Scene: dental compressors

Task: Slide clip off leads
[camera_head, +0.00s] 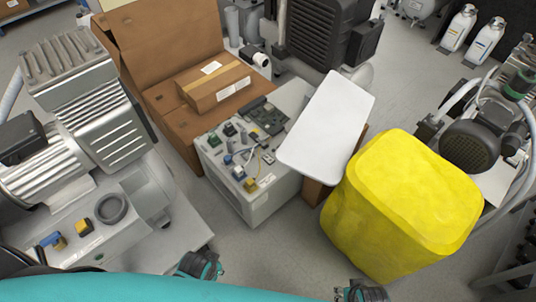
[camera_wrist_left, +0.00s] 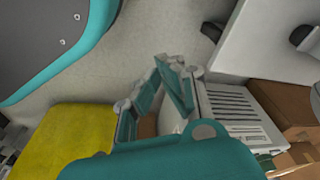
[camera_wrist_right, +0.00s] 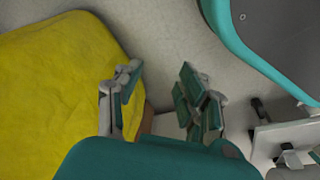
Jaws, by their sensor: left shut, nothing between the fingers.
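No clip on leads can be made out for certain. A light grey box (camera_head: 238,198) in the middle of the head view carries small parts, among them a blue part (camera_head: 228,160), a yellow part (camera_head: 251,185) and a dark board (camera_head: 267,116). Thin pale lines that may be leads lie among them, too small to tell. My left gripper (camera_head: 200,266) is low in the head view, short of the box; it is shut and empty in the left wrist view (camera_wrist_left: 162,75). My right gripper (camera_head: 362,292) is at the bottom edge; its fingers are apart and empty in the right wrist view (camera_wrist_right: 163,85).
A yellow covered block (camera_head: 405,200) stands right of the box. A white panel (camera_head: 326,125) overhangs the box's right side. A large grey compressor (camera_head: 95,130) stands at left, and an open cardboard box (camera_head: 170,105) holds a parcel (camera_head: 214,82) behind. Bare floor lies between.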

